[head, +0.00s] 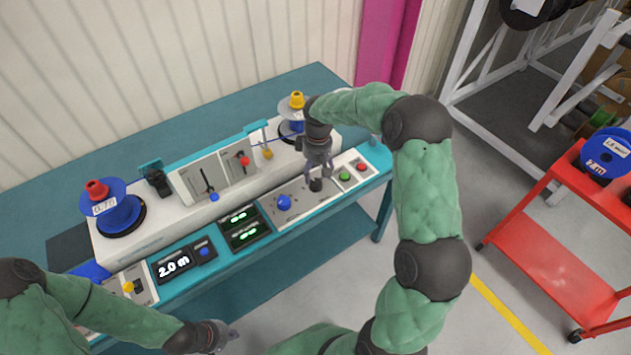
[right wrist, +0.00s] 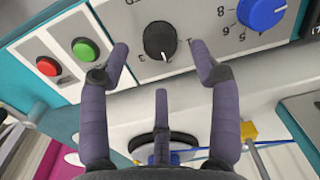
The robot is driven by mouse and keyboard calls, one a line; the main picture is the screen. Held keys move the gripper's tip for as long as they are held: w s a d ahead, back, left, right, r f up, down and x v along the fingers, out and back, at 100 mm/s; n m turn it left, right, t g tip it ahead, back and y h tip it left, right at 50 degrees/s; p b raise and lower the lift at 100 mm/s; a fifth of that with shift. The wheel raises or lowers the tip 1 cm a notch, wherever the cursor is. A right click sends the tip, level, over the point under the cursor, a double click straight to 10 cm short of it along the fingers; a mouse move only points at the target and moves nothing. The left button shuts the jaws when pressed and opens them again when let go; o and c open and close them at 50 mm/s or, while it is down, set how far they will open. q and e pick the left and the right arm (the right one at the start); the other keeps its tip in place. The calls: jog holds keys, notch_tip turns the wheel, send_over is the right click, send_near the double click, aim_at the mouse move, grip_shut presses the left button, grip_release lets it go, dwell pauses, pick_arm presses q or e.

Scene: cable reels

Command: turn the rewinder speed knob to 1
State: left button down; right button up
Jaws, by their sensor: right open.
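A black knob (right wrist: 158,41) with a pale pointer mark sits on the light control panel; in the head view it (head: 316,185) is under my right gripper. A larger blue knob (right wrist: 262,12) with a numbered scale is beside it, also seen in the head view (head: 284,202). No label naming the rewinder is readable. My right gripper (head: 319,174) points down at the black knob; in the right wrist view its open fingers (right wrist: 159,48) are on either side of the knob, with gaps visible. My left gripper (head: 230,338) is low at the front of the bench, apparently empty.
A green button (right wrist: 86,50) and a red button (right wrist: 47,66) sit close to the black knob. Displays (head: 243,226) are left of the blue knob. A blue reel (head: 119,210) stands at the machine's left end. A red cart (head: 575,240) stands at right.

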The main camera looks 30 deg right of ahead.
aim_at(316, 182)
jog(key=shift+f+b, duration=0.5)
jog(key=shift+f, duration=1.9)
jog(key=shift+s, duration=0.1)
jog(key=c, duration=1.1)
